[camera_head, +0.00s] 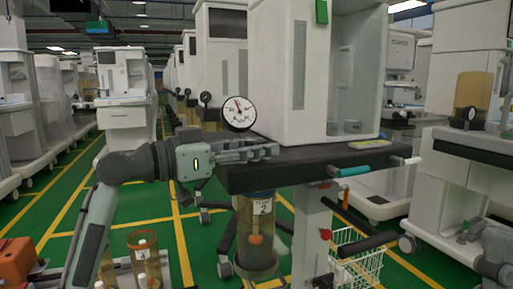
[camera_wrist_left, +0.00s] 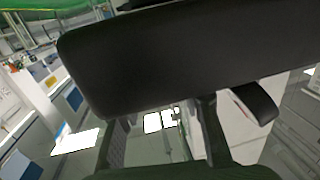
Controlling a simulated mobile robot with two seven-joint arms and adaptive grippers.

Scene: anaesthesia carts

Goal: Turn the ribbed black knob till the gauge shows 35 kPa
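A round white gauge (camera_head: 238,113) with a black rim stands at the left of the white cart, above the dark shelf edge. Its needle points up, slightly left; the numbers are too small to read. My left gripper (camera_head: 272,151) reaches in from the left, just below the gauge and in front of the black shelf (camera_head: 310,165). In the left wrist view its fingers (camera_wrist_left: 160,145) are spread with nothing clear between them, and the dark slab of the shelf (camera_wrist_left: 180,60) fills the upper middle. I cannot pick out the ribbed black knob in either view. My right gripper is not in view.
A teal-tipped handle (camera_head: 348,171) sticks out at the shelf front. Below hang a jar marked 2 (camera_head: 257,240) and a white wire basket (camera_head: 360,262). Other carts line both sides; green floor lies between.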

